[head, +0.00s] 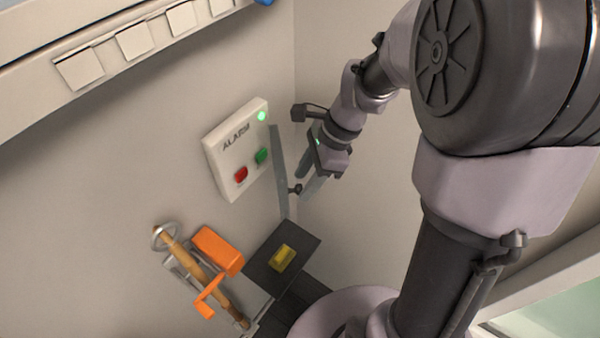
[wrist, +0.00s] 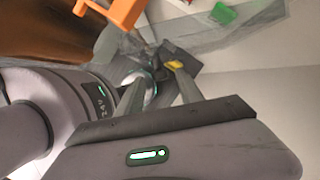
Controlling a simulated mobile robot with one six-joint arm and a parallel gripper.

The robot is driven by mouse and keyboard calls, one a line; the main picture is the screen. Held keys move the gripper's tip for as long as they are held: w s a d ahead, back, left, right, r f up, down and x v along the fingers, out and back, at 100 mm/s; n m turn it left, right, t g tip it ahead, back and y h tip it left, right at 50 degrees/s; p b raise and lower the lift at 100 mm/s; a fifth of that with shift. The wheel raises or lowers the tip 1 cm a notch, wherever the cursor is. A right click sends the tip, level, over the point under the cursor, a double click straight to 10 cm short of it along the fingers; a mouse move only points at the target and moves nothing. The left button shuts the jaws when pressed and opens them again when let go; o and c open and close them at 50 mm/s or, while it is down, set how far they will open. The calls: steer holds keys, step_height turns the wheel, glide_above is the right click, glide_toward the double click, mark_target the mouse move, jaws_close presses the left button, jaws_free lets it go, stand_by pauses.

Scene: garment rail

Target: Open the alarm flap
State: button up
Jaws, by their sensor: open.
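The white alarm box (head: 222,160) is on the wall, with a red button (head: 241,174), a green button (head: 262,156) and a lit green lamp. The flap (head: 279,165) is a thin grey, see-through panel. It stands out at the box's right side, seen nearly edge-on, and the buttons show uncovered. A small dark knob (head: 295,189) sits on the flap. My gripper (head: 301,187) is open, its fingertips close by the knob; I cannot tell whether they touch it. The wrist view shows the open fingers (wrist: 158,92), the see-through flap (wrist: 212,35) and the green button (wrist: 223,13).
Below the box are an orange bracket (head: 217,250), a wooden-handled tool (head: 196,266) and a dark plate (head: 260,272) with a yellow block (head: 283,258). A rail with pale tags (head: 133,41) runs along the upper left. A wall corner stands behind my gripper.

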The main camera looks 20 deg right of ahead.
steer(key=shift+a+f, duration=0.25)
steer(key=shift+f, duration=0.35)
steer(key=shift+c, duration=0.2)
jaws_close()
stand_by(0.9)
